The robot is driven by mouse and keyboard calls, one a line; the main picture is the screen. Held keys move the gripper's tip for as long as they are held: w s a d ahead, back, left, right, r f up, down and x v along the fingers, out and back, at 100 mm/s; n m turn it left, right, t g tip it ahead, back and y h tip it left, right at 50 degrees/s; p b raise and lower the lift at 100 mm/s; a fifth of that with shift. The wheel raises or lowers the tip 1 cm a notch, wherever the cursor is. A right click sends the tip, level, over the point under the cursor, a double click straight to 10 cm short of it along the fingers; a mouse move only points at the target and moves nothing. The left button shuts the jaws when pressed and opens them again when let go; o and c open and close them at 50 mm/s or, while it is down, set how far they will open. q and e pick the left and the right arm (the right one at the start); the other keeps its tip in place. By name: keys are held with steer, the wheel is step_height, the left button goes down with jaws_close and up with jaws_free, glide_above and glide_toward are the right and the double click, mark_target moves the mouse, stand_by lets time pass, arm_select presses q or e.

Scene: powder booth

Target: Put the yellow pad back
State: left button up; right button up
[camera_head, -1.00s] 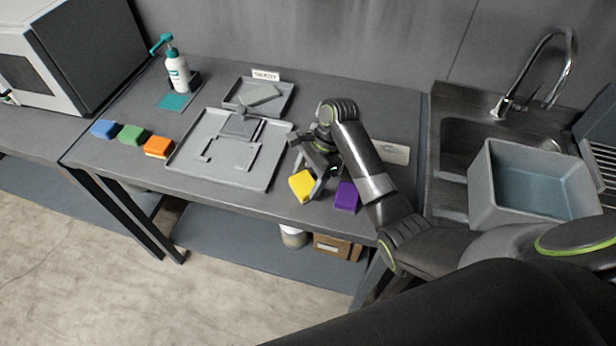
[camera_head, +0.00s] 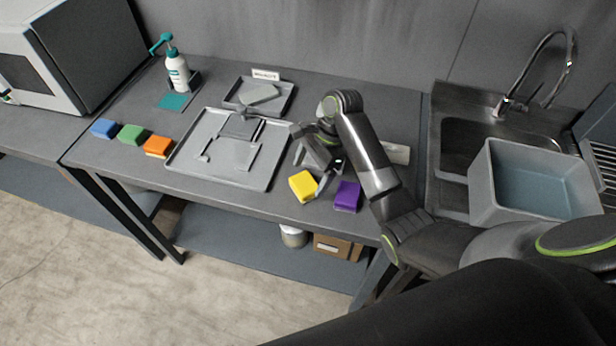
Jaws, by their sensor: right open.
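The yellow pad (camera_head: 302,186) lies near the front edge of the grey table, left of a purple pad (camera_head: 347,196). My right gripper (camera_head: 312,180) is over the table just behind and at the right side of the yellow pad, pointing down. Its jaws are open. One finger shows close to the pad's right side; the other is largely hidden, and I cannot tell whether it touches the pad. My left gripper is out of view.
Blue (camera_head: 104,128), green (camera_head: 132,134) and orange (camera_head: 158,146) pads stand in a row at the left. A large grey tray (camera_head: 270,178) lies mid-table, with a smaller labelled tray (camera_head: 290,98) behind. A pump bottle (camera_head: 177,72) stands at the back left. A sink with a grey tub (camera_head: 480,190) is right.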

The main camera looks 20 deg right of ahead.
steer(key=shift+v, duration=1.15)
steer(key=p+v, duration=0.5)
steer(key=v, duration=0.2)
steer(key=shift+r+p, duration=0.35)
steer(key=shift+r, duration=0.05)
steer(key=shift+d, duration=0.1)
